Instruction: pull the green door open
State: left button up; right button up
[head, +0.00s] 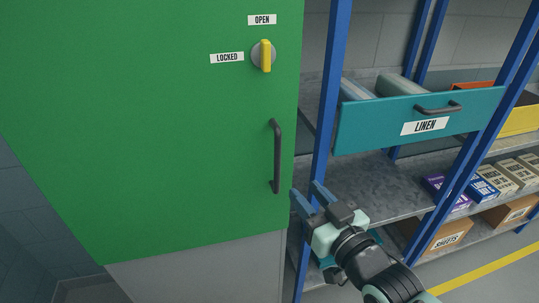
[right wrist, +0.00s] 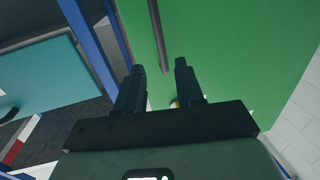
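The green door (head: 150,120) fills the left of the head view and looks shut, above a grey lower panel. A dark upright bar handle (head: 277,157) is near its right edge. Above it, a yellow knob (head: 265,55) stands upright, toward the OPEN label (head: 262,19); a LOCKED label (head: 227,57) is to its left. My right gripper (head: 306,188) is open and empty, just right of the handle's lower end. In the right wrist view, the handle (right wrist: 158,35) lines up with the gap between the open fingers (right wrist: 159,65), without visible contact. My left gripper is out of view.
A blue-framed shelf (head: 325,100) stands right of the door. Its teal LINEN drawer (head: 375,122) juts out above my right arm. Boxes (head: 485,183) sit on lower shelves. A yellow line (head: 480,270) marks the floor at lower right.

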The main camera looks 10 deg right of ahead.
aim_at(279, 158)
jog(key=x, duration=0.4)
jog(key=p+x, duration=0.1)
jog(key=x, duration=0.3)
jog(key=p+x, duration=0.1)
jog(key=x, duration=0.4)
jog(key=shift+r, duration=0.35)
grip_shut()
